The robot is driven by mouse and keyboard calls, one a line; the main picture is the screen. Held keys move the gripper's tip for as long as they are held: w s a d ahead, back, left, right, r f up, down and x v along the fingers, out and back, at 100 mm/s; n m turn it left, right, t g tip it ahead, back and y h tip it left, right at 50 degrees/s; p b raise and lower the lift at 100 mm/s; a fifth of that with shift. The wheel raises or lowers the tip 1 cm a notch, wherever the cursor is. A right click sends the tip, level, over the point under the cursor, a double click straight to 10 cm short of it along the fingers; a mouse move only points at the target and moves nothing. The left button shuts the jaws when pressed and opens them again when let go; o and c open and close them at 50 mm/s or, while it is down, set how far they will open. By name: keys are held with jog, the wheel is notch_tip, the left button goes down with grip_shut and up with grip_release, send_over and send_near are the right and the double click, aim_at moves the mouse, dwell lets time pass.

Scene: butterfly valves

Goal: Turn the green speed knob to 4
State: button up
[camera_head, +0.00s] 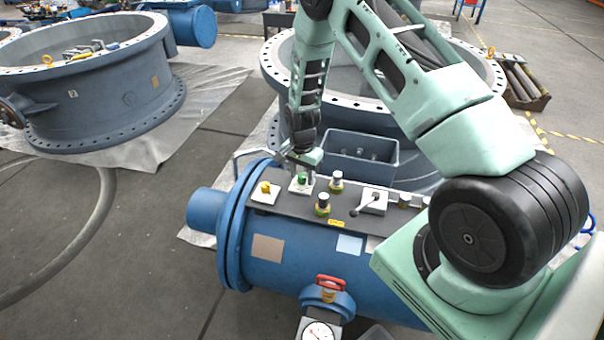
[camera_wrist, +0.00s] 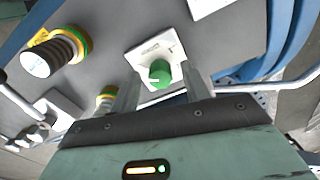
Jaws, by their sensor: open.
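The green speed knob (camera_head: 303,178) stands on a small white plate on the dark top panel of the blue cylinder. In the wrist view the green knob (camera_wrist: 160,73) sits on its white plate (camera_wrist: 147,52), with a pale pointer mark on its face. My gripper (camera_wrist: 162,84) is open, its fingers on either side of the knob's near side in the picture. I cannot tell whether either finger touches it. In the head view my gripper (camera_head: 303,160) is right at the knob, from behind and above. The plate's scale is too small to read.
A yellow knob (camera_head: 265,188) on a white plate is to the left. Two yellow-green ringed buttons (camera_head: 323,205) and a lever switch (camera_head: 373,201) are to the right. A grey bin (camera_head: 360,160) stands behind. A red-handled valve (camera_head: 330,283) and gauge (camera_head: 317,331) are in front.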

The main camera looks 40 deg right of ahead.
jog(key=c, duration=1)
jog(key=n, duration=0.5)
jog(key=shift+n+b, duration=0.3)
jog(key=n, duration=0.6)
jog(key=shift+r, duration=0.1)
jog(key=o, duration=1)
